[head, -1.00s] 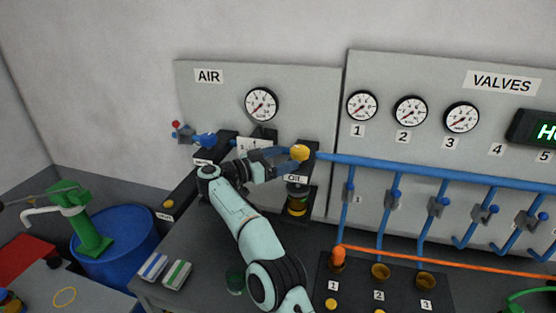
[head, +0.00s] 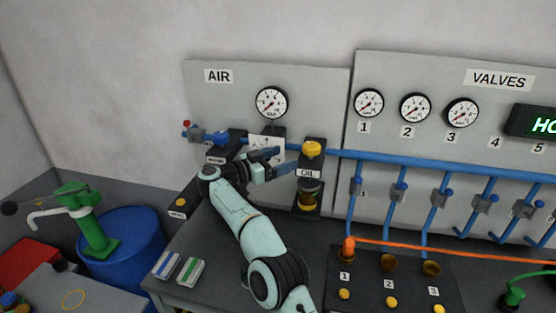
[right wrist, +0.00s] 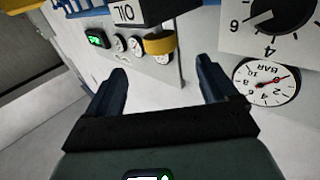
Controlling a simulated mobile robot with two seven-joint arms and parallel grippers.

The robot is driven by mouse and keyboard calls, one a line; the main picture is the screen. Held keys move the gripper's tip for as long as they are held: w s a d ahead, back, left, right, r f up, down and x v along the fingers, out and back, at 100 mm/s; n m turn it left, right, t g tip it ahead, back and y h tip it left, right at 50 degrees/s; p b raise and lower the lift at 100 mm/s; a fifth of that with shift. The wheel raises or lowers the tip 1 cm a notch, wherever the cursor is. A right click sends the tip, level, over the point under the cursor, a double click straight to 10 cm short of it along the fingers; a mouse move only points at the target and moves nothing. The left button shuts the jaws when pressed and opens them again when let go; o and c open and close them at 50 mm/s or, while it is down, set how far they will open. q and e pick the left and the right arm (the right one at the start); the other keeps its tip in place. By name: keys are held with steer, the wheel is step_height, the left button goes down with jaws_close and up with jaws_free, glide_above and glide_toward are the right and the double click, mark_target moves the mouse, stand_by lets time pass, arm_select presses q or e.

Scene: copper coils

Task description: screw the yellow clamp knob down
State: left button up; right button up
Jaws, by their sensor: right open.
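How far down the knob sits cannot be told. My left gripper is not in view.
A blue pipe (head: 420,168) runs right past several valves. A panel with yellow buttons (head: 391,301) stands front right. The bench between is mostly clear.

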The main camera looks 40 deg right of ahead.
steer(key=shift+d, duration=0.15)
steer(key=s+d+r+n+t+y+b, duration=0.25)
steer(key=r+n+t, duration=0.3)
steer(key=t, duration=0.55)
steer(key=s+d+r+n+t+y+b, duration=0.1)
steer(key=d+r+n+t+b, duration=0.3)
steer(key=r+t, duration=0.45)
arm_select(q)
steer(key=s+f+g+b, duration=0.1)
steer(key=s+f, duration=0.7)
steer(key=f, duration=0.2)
arm_select(e)
steer(key=n+g+y, duration=0.2)
steer(key=n+y, duration=0.3)
steer(key=y, duration=0.3)
glide_toward(315, 152)
steer(key=shift+t, duration=0.25)
steer(key=p+x, duration=0.2)
steer(key=x, duration=0.4)
steer(key=p+x, duration=0.2)
steer(key=x, duration=0.4)
steer(key=shift+w+d+f, duration=0.15)
steer(key=shift+w+f, duration=0.05)
steer(key=shift+w, duration=0.15)
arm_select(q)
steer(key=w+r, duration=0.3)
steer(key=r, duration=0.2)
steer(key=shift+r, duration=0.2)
arm_select(e)
steer(key=shift+c, duration=0.3)
